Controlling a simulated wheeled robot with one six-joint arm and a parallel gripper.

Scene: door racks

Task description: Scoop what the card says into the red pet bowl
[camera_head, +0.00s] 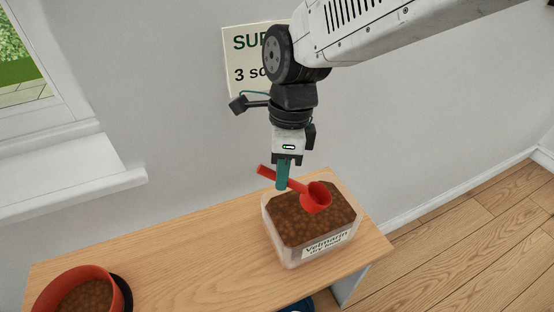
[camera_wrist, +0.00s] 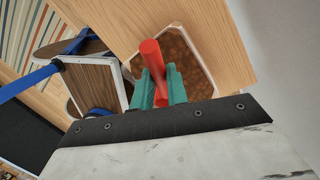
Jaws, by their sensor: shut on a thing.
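My gripper (camera_head: 283,172) is shut on the handle of a red scoop (camera_head: 316,197), above the food box. In the wrist view the green fingers (camera_wrist: 160,88) close on the red handle (camera_wrist: 153,58). The scoop's cup hangs over the brown kibble; I cannot tell whether it touches it. The clear box (camera_head: 287,254) is labelled "Velmarin dry food" and is well filled with kibble. The red pet bowl (camera_head: 46,288) stands at the lower left, partly cut off, with brown kibble inside. The card (camera_head: 240,58) on the wall reads "SU..." and "3 sc..."; my arm hides the rest.
The wooden bench top (camera_head: 190,248) is clear between bowl and box. A wall stands behind it, with a window sill (camera_head: 75,190) at left. The wrist view shows a framed brown panel (camera_wrist: 92,84) and blue straps (camera_wrist: 28,82) beside the bench.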

